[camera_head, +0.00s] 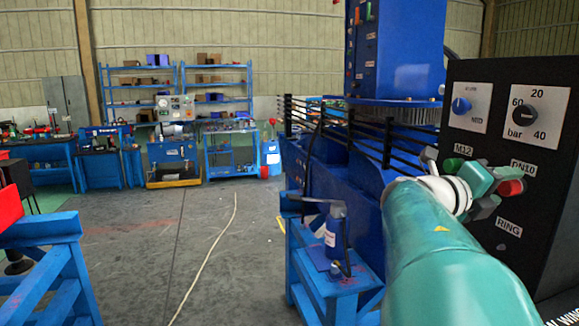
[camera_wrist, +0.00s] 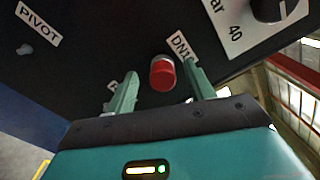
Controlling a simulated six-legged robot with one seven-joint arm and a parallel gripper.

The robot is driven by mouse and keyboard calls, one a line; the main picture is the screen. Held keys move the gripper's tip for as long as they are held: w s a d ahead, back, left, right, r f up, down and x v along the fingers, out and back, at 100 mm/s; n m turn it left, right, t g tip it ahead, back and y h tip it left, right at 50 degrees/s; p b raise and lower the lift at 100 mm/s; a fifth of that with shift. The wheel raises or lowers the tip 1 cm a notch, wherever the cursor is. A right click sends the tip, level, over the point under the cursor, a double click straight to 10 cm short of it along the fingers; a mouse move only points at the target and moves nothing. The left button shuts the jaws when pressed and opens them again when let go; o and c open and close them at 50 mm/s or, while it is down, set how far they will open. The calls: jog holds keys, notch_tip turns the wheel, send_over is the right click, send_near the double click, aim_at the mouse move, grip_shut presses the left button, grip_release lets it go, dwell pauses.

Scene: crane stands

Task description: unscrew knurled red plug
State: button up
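The knurled red plug (camera_wrist: 162,73) sticks out of a black panel beside the DN10 label in the wrist view. In the head view the red plug (camera_head: 510,187) shows just past my gripper (camera_head: 480,183), below its DN10 label. In the wrist view my gripper (camera_wrist: 161,76) is open, with one green finger on each side of the plug. A gap shows between each finger and the plug. A paler band shows at the top of the plug. I cannot tell how far the fingertips are from the panel.
The black panel (camera_head: 550,90) carries a blue knob (camera_head: 461,105), a black bar dial (camera_head: 523,115) and M12 and RING labels. A blue machine with black rails (camera_head: 340,125) stands to its left. A blue stand (camera_head: 335,285) holds a bottle (camera_head: 335,228). A hose (camera_head: 208,258) lies on open floor.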

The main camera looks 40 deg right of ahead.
jog(key=shift+c, duration=0.7)
jog(key=shift+s, duration=0.1)
